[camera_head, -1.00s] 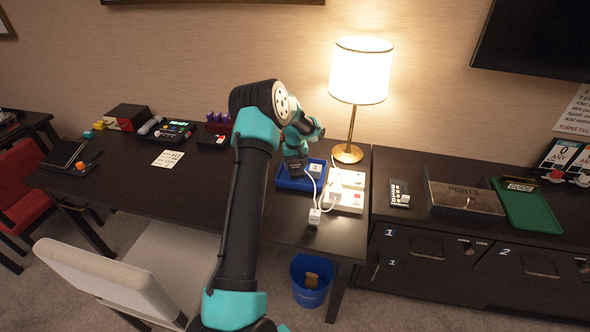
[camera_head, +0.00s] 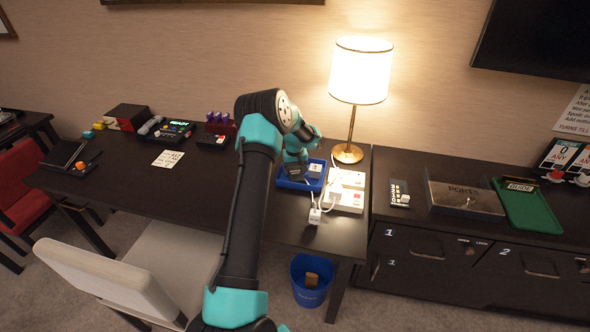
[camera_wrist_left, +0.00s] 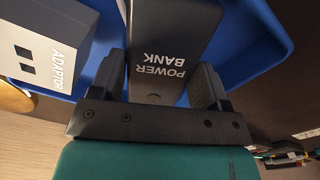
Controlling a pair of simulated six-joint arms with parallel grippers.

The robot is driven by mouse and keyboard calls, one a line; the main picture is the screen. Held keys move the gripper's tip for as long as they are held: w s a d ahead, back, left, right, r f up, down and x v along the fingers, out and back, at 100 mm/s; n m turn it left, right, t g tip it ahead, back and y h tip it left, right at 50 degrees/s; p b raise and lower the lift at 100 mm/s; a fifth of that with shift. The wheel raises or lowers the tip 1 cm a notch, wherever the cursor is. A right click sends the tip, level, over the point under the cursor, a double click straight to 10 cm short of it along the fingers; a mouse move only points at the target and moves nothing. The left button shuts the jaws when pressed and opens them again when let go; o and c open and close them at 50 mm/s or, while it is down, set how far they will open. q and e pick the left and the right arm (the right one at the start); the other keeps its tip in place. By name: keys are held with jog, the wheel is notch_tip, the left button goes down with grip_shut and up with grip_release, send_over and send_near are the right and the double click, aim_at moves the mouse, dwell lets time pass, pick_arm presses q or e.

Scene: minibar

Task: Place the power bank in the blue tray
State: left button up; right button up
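The power bank (camera_wrist_left: 165,45) is a black block with white lettering. It sits between the fingers of my left gripper (camera_wrist_left: 160,75), which look closed against its sides, with a sliver of blue showing by one finger. In the head view, the power bank (camera_head: 293,170) is in the left part of the blue tray (camera_head: 289,184), under my gripper; whether it touches the tray floor cannot be told. A grey adaptor (camera_head: 315,170) lies in the tray to its right, and its lettered adaptor box (camera_wrist_left: 45,50) shows in the wrist view. My right gripper is out of view.
A white power strip (camera_head: 347,190) with plugs and cables stands right of the tray. A lit lamp (camera_head: 350,140) stands behind it. A blue bin (camera_head: 311,295) is on the floor below. The desk left of my arm has clear room.

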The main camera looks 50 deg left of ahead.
aim_at(295, 170)
pick_arm(q)
jog(key=shift+o, duration=0.4)
notch_tip(295, 170, up, 12)
jog(key=shift+r, duration=0.15)
dwell(0.3)
dwell(0.5)
